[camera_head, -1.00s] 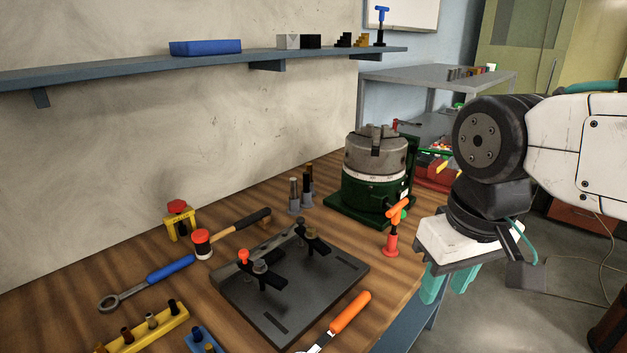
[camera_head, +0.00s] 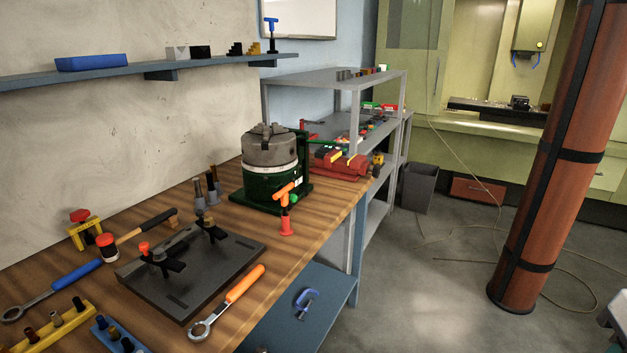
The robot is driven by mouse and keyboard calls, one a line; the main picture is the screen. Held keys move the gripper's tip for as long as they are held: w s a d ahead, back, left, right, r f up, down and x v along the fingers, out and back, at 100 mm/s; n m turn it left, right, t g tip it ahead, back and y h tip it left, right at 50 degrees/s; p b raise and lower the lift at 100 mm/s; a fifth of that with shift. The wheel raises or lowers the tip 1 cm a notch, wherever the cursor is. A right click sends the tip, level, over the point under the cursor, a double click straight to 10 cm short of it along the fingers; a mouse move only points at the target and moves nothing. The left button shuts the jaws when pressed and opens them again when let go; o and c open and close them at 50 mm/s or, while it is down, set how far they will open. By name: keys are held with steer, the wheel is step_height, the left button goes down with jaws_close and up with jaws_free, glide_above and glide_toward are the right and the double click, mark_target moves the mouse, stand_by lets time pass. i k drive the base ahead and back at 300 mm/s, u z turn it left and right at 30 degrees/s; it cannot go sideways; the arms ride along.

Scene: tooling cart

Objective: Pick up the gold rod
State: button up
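No rod is clearly the gold one. In the head view, small rods of brass, dark and brown tones stand in a yellow holder (camera_head: 62,331) at the bottom left. Several more stand in a blue holder (camera_head: 104,337) beside it, partly cut off by the frame's lower edge. Taller rods with brown and dark tops (camera_head: 212,183) stand in grey bases left of the green chuck. My gripper is not in view; only a sliver of what looks like my arm shows at the bottom right corner.
The wooden bench (camera_head: 335,215) also bears a black fixture plate (camera_head: 205,280), an orange-handled wrench (camera_head: 240,288), a red-orange clamp (camera_head: 286,222) and a green-based chuck (camera_head: 270,180). A grey shelf unit (camera_head: 345,78) stands behind. An orange column (camera_head: 550,165) stands right, with open floor between.

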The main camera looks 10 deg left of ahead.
mark_target(213, 166)
steer(key=u, duration=0.85)
steer(key=k, duration=0.1)
steer(key=z, duration=1.4)
steer(key=i, duration=1.7)
steer(key=u, duration=0.8)
steer(key=i, duration=0.9)
steer(key=u, duration=1.65)
steer(key=i, duration=0.6)
steer(key=u, duration=0.55)
